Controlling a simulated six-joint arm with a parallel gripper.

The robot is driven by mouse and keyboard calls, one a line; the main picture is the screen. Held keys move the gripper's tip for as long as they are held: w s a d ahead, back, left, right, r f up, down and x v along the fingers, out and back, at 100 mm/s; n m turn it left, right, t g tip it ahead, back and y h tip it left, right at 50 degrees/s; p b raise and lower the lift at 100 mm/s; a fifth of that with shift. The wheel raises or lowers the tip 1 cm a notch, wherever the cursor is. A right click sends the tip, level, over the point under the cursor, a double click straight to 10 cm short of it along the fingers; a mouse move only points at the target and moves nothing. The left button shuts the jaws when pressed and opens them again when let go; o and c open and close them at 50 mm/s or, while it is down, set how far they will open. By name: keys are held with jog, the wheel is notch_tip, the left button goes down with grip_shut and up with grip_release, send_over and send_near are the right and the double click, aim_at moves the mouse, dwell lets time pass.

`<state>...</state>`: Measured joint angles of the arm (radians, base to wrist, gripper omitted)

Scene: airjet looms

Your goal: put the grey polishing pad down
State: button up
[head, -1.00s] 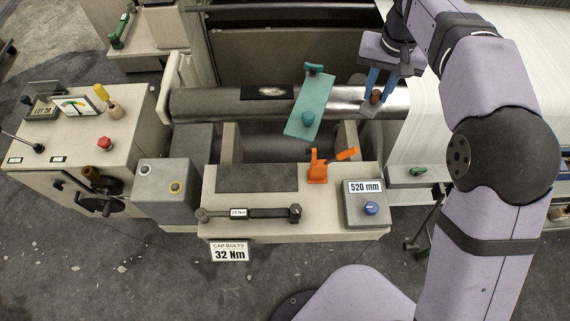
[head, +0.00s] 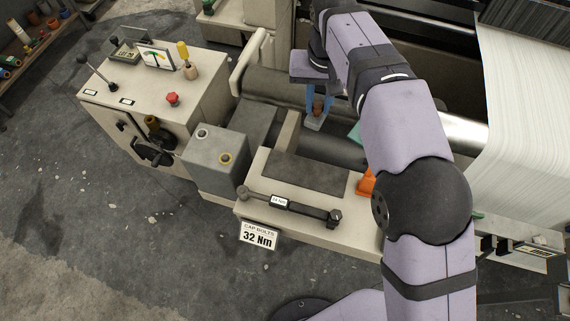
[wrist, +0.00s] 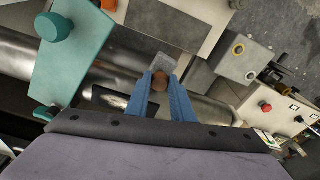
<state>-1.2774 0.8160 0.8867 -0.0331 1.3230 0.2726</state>
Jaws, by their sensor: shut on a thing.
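My gripper (head: 318,106) is shut on the brown knob of the grey polishing pad (head: 314,123), above the machine. In the wrist view the blue fingers (wrist: 160,84) grip the brown knob (wrist: 160,82), and part of the grey pad (wrist: 163,62) shows beyond it. The pad hangs near the metal roller (wrist: 205,108). A dark rectangular patch (wrist: 112,98) lies on the roller beside the fingers. I cannot tell whether the pad touches anything. A dark flat mat (head: 306,172) lies bare on the beige bench.
A teal plate with a knob (wrist: 72,62) lies across the roller. A torque wrench (head: 290,204) lies along the bench's front edge. The orange clamp (head: 366,183) is partly hidden by my arm. A grey box with two holes (head: 216,160) stands left of the bench.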

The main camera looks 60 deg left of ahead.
jog(key=s+a+f+n+b, duration=0.1)
jog(key=s+f+n, duration=0.1)
jog(key=s+f, duration=0.55)
jog(key=shift+s+f+p, duration=0.15)
jog(key=shift+f+p, duration=0.6)
jog(key=shift+f, duration=1.6)
jog(key=shift+s+f+p, duration=0.1)
jog(key=shift+f+p, duration=0.65)
jog(key=shift+f, duration=1.6)
jog(key=shift+f, duration=0.15)
jog(key=o, duration=0.9)
jog(key=shift+o, duration=0.2)
notch_tip(320, 180, up, 12)
jog(key=d+b, duration=0.1)
jog(key=b, duration=0.2)
jog(key=shift+s+d, duration=0.2)
jog(key=shift+s, duration=0.1)
